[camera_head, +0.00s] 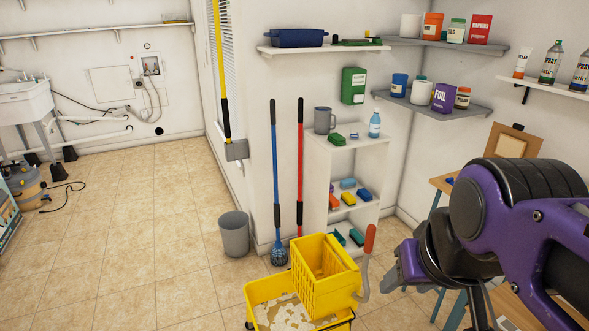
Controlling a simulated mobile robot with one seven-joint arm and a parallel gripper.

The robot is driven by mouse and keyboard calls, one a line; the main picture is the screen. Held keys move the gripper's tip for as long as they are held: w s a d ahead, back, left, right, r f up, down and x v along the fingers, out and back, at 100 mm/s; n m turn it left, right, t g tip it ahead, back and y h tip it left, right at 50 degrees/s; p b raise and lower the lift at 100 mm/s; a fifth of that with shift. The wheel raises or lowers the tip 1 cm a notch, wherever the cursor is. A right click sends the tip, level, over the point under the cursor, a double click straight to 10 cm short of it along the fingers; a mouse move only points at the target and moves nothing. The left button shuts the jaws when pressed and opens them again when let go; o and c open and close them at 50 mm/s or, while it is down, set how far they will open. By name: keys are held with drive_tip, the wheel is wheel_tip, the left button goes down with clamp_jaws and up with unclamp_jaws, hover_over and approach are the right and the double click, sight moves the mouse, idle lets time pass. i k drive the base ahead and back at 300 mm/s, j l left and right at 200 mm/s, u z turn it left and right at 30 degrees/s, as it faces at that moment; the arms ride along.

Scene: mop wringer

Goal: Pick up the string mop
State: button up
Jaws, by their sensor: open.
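A blue pole (273,150) leans upright against the white wall and ends in a small blue and pale head (279,256) at the floor, which looks like a string mop. A red pole (299,150) stands just right of it; its lower end is hidden behind the yellow bucket. A yellow pole (220,60) with a black grip hangs at a grey holder on the wall; what it carries is not clear. My gripper (398,270) is at the right, open and apart from all the poles, with its fingers partly seen.
A yellow mop bucket (260,291) with a wringer (320,276) and red-tipped lever stands in front of the poles. A grey bin (233,233) is left of them. A white shelf unit (357,157) stands to the right. The tiled floor (130,240) at left is clear.

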sight(279, 256)
drive_tip(key=j+u, duration=0.1)
drive_tip(key=u, duration=0.4)
drive_tip(key=j+u, duration=0.1)
drive_tip(key=u, duration=0.35)
drive_tip(key=i+j+u, duration=0.2)
drive_tip(key=j, duration=0.2)
drive_tip(key=i+j+u, duration=0.15)
drive_tip(key=j, duration=0.25)
drive_tip(key=i+j+u, duration=0.2)
drive_tip(key=j, duration=0.2)
drive_tip(key=i+j+u, duration=0.2)
drive_tip(key=j, duration=0.15)
drive_tip(key=i+j+z, duration=0.15)
drive_tip(key=i, duration=0.3)
drive_tip(key=i+j+z, duration=0.15)
drive_tip(key=i+j, duration=0.15)
drive_tip(key=i, duration=0.2)
drive_tip(key=i+z, duration=0.3)
drive_tip(key=i, duration=0.2)
drive_tip(key=i+z, duration=0.25)
drive_tip(key=i, duration=0.25)
drive_tip(key=i+z, duration=0.3)
drive_tip(key=i, duration=0.2)
drive_tip(key=i+j+z, duration=0.15)
drive_tip(key=i+z, duration=0.2)
drive_tip(key=i, duration=0.15)
